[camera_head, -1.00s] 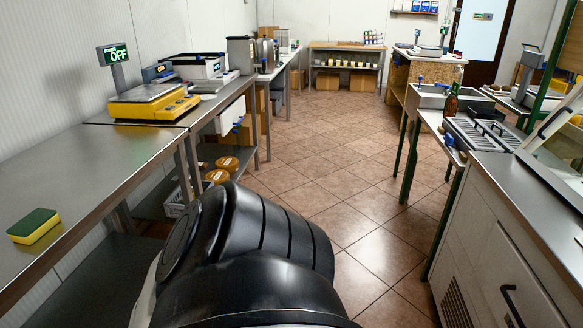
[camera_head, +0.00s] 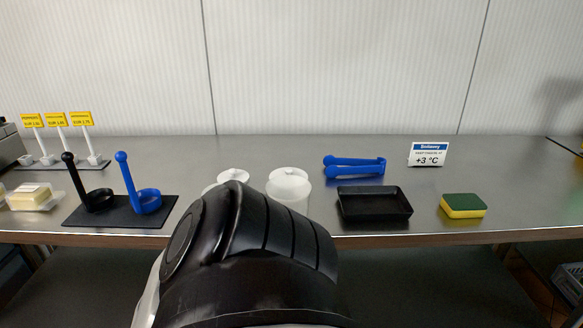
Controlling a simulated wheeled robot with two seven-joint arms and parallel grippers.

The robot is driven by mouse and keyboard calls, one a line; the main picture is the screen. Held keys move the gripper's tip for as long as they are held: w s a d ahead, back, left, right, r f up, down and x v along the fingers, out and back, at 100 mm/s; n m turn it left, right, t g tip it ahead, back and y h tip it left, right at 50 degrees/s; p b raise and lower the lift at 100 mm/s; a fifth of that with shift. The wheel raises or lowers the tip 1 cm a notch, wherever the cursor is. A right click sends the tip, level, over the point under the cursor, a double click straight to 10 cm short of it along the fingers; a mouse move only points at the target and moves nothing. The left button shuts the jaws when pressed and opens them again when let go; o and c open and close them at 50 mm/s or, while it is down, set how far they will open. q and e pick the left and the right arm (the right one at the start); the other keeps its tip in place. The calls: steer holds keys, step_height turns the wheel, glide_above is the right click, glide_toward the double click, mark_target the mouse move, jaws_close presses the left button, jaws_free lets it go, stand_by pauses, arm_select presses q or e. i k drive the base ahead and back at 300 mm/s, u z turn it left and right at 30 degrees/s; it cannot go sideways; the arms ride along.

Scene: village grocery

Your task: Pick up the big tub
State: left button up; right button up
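Two white tubs with knobbed lids stand side by side near the front edge of the steel counter (camera_head: 390,222). The left tub (camera_head: 233,175) is mostly hidden behind a black part of my own body; its lid shows. The right tub (camera_head: 288,189) shows its lid and upper side, with its lower part hidden. I cannot tell for certain which tub is bigger. Neither of my grippers is in view.
Left of the tubs, a dark mat (camera_head: 120,212) holds a black ladle (camera_head: 92,195) and a blue ladle (camera_head: 148,200). On the right are blue tongs (camera_head: 350,171), a black tray (camera_head: 374,217), a sponge (camera_head: 463,205) and a temperature sign (camera_head: 428,155). A wall stands behind.

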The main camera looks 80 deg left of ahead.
mark_target(293, 191)
steer(key=u, duration=0.45)
steer(key=i, duration=1.5)
steer(key=u, duration=2.35)
